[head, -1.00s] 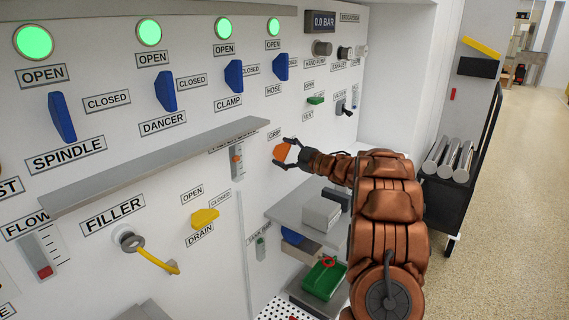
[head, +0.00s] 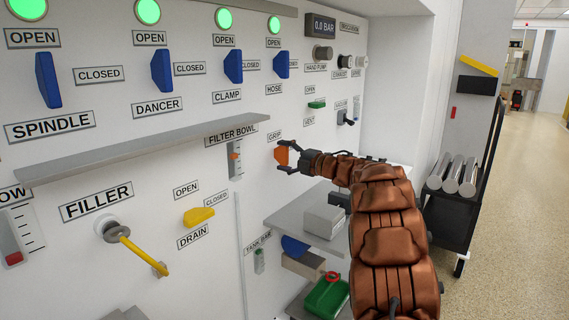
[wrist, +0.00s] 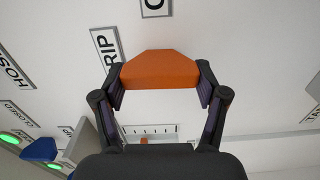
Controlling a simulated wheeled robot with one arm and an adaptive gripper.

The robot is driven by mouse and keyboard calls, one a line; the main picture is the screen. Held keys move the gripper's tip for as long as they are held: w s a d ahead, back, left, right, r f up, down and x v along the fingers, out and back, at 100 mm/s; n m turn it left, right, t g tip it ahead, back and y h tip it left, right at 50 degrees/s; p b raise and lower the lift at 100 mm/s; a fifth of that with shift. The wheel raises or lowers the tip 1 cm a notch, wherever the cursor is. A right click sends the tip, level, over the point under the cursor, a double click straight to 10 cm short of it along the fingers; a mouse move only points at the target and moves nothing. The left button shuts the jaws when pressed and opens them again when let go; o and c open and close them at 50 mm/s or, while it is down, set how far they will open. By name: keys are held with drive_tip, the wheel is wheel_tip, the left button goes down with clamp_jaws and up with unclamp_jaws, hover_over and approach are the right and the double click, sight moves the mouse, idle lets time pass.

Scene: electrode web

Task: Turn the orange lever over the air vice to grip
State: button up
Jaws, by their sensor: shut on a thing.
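The orange lever (head: 281,155) is on the white panel, just below the GRIP label (head: 275,136) in the head view. My gripper (head: 287,157) is shut on it, one finger above and one below. In the wrist view the lever (wrist: 160,70) fills the gap between my two fingertips (wrist: 160,84), which touch its sides. The GRIP label (wrist: 105,48) is to the left of the lever there, and a partly cut-off label (wrist: 155,7) starting with C is beyond it.
A grey ledge (head: 140,148) juts from the panel to the left. The yellow drain lever (head: 199,216) and blue levers (head: 161,70) are on the same panel. A black cart (head: 450,215) stands right.

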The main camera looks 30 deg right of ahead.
idle(0.4)
drive_tip(key=o, duration=1.2)
drive_tip(key=shift+c, duration=0.2)
drive_tip(key=v, duration=1.2)
